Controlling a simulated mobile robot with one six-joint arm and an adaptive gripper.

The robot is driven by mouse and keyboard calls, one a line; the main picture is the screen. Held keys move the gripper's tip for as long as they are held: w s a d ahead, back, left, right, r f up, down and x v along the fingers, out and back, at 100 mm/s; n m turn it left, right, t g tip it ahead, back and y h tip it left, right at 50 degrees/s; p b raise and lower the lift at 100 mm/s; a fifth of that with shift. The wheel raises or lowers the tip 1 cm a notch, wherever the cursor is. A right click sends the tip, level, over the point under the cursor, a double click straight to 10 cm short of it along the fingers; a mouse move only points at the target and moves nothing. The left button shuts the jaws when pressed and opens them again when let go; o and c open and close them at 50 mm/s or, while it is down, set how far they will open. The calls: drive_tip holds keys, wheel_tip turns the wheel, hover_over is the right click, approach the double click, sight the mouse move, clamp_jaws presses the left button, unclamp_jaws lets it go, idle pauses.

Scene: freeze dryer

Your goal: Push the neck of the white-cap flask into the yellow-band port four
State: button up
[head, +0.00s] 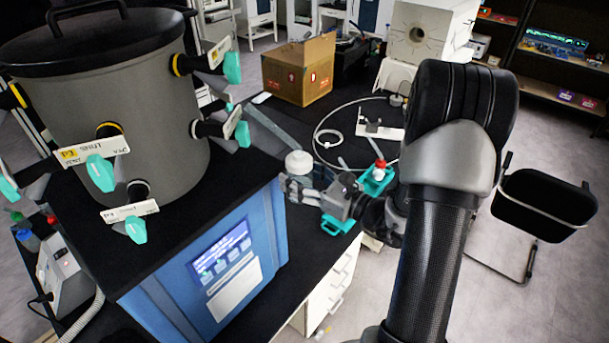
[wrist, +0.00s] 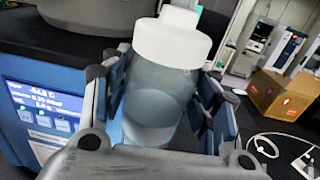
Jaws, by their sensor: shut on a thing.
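The white-cap flask (head: 299,163) is held upright between the fingers of my gripper (head: 299,188). In the wrist view, its clear body (wrist: 155,105) sits between the two fingers, with the white cap (wrist: 172,38) above them. The flask is in the air by the right edge of the blue freeze dryer (head: 222,265), apart from the drum (head: 110,85). Yellow-band ports show on the drum at upper right (head: 177,65), front (head: 108,130) and far left (head: 18,95). Their tags are too small to read surely, so I cannot tell which is port four.
Teal valve handles (head: 100,172) stick out around the drum. A red-capped bottle (head: 379,168) stands in a teal holder on the black bench behind my gripper. A cardboard box (head: 299,70) and a loose white cable (head: 330,138) lie further back.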

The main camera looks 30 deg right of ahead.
drive_tip(key=shift+w+a+r+p, duration=0.4)
drive_tip(key=shift+w+a+r, duration=0.15)
drive_tip(key=shift+r, duration=0.15)
drive_tip(key=shift+w+a+r+p, duration=0.45)
drive_tip(key=shift+a+r, duration=0.1)
drive_tip(key=shift+r, duration=0.1)
drive_tip(key=shift+w+a+r+p, duration=0.3)
drive_tip(key=shift+w+a+r, duration=0.15)
drive_tip(key=shift+r, duration=0.2)
drive_tip(key=shift+w+a+r+p, duration=0.25)
drive_tip(key=shift+w+a+r, duration=0.1)
drive_tip(key=shift+a+r, duration=0.25)
idle(1.2)
drive_tip(key=o, duration=1.5)
drive_tip(key=shift+a, duration=0.1)
drive_tip(key=shift+o, duration=0.5)
drive_tip(key=shift+f, duration=0.1)
approach(287, 166)
drive_tip(key=shift+w+a+r, duration=0.25)
drive_tip(key=shift+w+r, duration=0.15)
drive_tip(key=shift+w, duration=0.3)
